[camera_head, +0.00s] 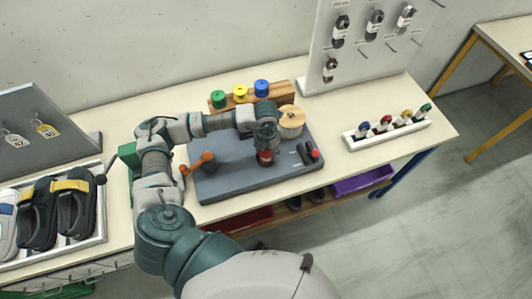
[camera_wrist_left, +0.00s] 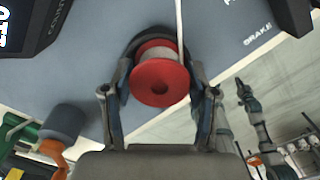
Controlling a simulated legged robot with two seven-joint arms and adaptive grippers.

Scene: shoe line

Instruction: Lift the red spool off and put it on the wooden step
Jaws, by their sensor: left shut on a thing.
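The red spool (camera_wrist_left: 160,82) has red flanges and a pale wound middle. It sits between the fingers of my left gripper (camera_wrist_left: 160,98), which is shut on it. In the head view the red spool (camera_head: 265,157) shows just below my left gripper (camera_head: 266,148), over the grey-blue machine base (camera_head: 225,182). A pale thread or strip (camera_wrist_left: 180,30) runs up from beside the spool in the wrist view. I cannot tell whether the spool is clear of its seat. The wooden step (camera_head: 283,93) stands behind the base, with green, yellow and blue spools on it.
An orange-handled crank (camera_head: 198,163) is left on the base. A wooden drum (camera_head: 291,122) and a black part with a red end (camera_head: 308,153) are on its right. The step's right end looks free.

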